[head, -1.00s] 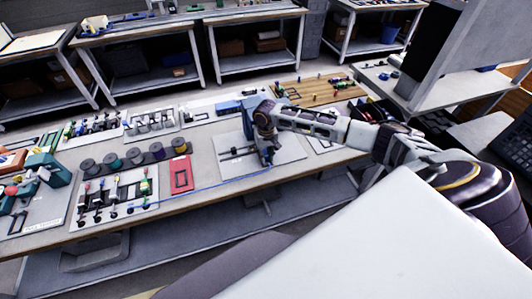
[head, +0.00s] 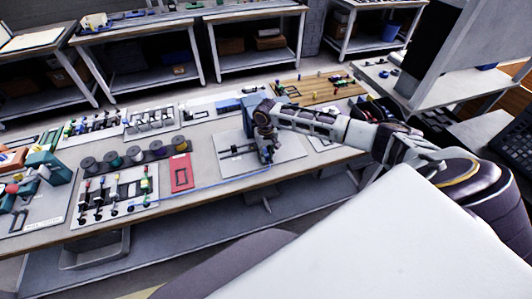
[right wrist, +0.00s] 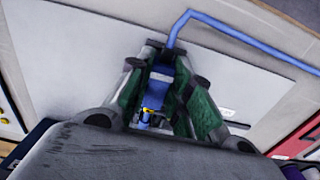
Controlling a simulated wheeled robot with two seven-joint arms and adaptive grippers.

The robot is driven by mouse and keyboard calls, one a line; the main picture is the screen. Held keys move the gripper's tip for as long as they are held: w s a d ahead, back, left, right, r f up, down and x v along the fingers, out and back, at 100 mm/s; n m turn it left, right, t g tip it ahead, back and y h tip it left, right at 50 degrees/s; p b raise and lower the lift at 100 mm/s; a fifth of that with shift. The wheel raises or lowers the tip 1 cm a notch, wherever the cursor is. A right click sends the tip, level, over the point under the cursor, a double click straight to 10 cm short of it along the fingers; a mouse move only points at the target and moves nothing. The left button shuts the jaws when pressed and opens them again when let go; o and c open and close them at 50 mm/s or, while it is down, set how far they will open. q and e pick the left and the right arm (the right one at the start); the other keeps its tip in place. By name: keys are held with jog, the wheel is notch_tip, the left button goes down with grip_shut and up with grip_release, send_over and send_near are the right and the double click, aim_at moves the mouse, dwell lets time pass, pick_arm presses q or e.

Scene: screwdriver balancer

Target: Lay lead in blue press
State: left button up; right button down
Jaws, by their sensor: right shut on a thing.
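My right gripper (head: 267,158) is low over a white board on the bench. It is shut on the blue lead, which also shows between the fingers in the right wrist view (right wrist: 161,76). From the fingers the lead (head: 205,186) runs left along the bench's front edge; in the wrist view it bends away to the right. The blue press (head: 249,106) stands at the back of the white board, just behind my wrist and partly hidden by it. Whether the lead touches the board is unclear. My left gripper is out of view.
A red card (head: 181,173) lies left of the white board (head: 288,149). Several spools (head: 134,155) and a board of small clamps (head: 115,196) stand farther left. A wooden pegboard (head: 318,90) is behind on the right. A strip of bench between card and board is clear.

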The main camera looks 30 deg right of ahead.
jog(key=shift+f, duration=0.3)
dwell(0.6)
jog(key=c, duration=1.2)
grip_release()
jog(key=shift+r, duration=0.15)
notch_tip(320, 180, up, 12)
